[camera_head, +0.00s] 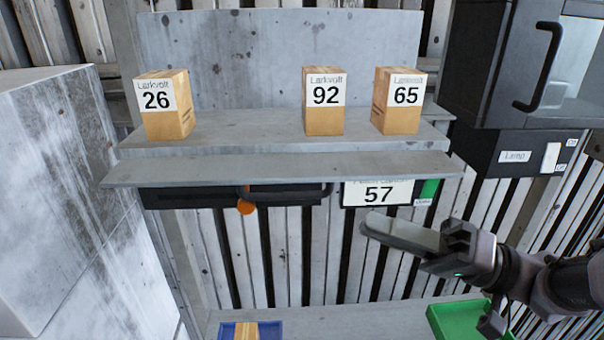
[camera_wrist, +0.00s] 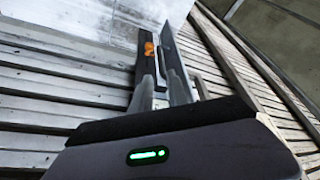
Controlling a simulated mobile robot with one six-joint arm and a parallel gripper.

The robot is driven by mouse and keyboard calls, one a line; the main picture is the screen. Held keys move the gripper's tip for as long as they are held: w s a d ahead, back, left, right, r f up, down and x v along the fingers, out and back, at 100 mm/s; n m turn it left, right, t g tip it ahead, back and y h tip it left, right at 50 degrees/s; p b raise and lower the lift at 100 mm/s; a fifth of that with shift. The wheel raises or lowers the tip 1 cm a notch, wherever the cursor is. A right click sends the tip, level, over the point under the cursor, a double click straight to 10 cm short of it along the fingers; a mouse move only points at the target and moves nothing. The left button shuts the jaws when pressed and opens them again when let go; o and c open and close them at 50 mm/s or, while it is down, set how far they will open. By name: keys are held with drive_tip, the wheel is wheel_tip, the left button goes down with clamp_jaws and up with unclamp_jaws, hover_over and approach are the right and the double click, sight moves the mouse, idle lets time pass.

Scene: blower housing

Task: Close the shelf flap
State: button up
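The shelf flap (camera_head: 285,169) is a long grey panel along the front edge of the grey shelf (camera_head: 250,127) in the head view. It sticks outward, wider than the shelf. In the wrist view, a grey panel seen edge-on (camera_wrist: 172,55) lies beyond the fingers; it looks like the flap. My gripper (camera_head: 372,225) is in front of and below the flap's right part in the head view, apparently not touching it. In the wrist view my gripper (camera_wrist: 172,88) shows two grey fingers apart, with nothing clearly held. Its exact distance to the flap cannot be told.
Boxes 26 (camera_head: 168,105), 92 (camera_head: 324,103) and 65 (camera_head: 398,102) stand on the shelf. Below the flap are a dark handle (camera_head: 290,193), an orange knob (camera_head: 246,207) and a 57 sign (camera_head: 378,194). A green tray (camera_head: 462,318) and blue bin (camera_head: 237,331) sit lower.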

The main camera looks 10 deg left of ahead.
sight(285, 195)
drive_tip(key=p+x, duration=0.5)
drive_tip(key=x, duration=0.9)
clamp_jaws()
idle(0.9)
